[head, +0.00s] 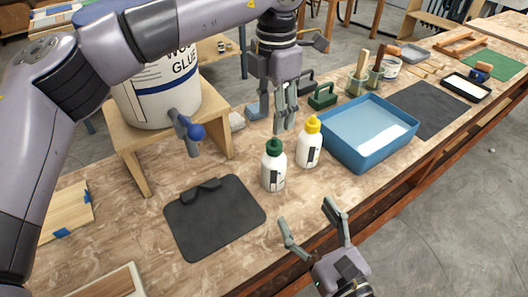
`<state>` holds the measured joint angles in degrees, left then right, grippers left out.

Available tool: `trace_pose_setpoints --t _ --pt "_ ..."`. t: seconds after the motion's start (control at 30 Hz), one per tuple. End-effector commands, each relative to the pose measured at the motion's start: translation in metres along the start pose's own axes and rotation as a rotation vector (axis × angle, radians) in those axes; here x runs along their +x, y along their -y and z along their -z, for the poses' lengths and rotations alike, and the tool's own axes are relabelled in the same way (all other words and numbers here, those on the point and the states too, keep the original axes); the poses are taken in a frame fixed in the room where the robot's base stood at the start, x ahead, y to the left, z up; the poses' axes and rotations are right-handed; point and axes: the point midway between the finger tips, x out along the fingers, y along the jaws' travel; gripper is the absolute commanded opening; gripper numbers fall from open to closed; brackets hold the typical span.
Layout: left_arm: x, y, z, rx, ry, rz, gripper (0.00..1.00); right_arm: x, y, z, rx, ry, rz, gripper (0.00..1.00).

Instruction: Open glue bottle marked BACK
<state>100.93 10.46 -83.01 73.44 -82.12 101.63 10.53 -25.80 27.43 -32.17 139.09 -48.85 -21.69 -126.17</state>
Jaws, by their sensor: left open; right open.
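Two white bottles stand upright on the workbench. One has a green cap (274,146) on its white body (274,172); the other, just right of it and a little farther back, has a yellow cap (313,125) on its white body (309,150). Both caps are on. Each has a dark label mark, too small to read, so I cannot tell which says BACK. My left gripper (272,118) is open and empty, pointing down behind the bottles. My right gripper (306,213) is open and empty at the bench's front edge, in front of the bottles.
A large glue bucket (160,100) with a blue-handled tap sits on a wooden stand (138,165) to the left. A dark mat (215,222) lies at front left. A blue tray (372,160) stands close to the right of the bottles.

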Motion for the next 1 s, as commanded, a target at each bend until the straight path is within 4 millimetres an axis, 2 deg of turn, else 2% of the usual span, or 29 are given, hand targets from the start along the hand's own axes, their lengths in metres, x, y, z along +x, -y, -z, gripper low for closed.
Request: trace_pose_setpoints --t 0.27,0.8,1.0 --pt "0.0 0.001 0.0 0.002 0.001 0.001 0.46 0.027 0.0 -0.002 0.0 0.005 0.0 0.72" --pt "0.0 0.001 0.0 0.002 0.001 0.001 0.46 0.13 0.0 -0.001 0.002 0.002 0.001 0.72" --pt "0.0 0.001 0.0 0.002 0.001 0.001 0.46 0.159 0.0 0.0 0.001 0.0 0.001 0.72"
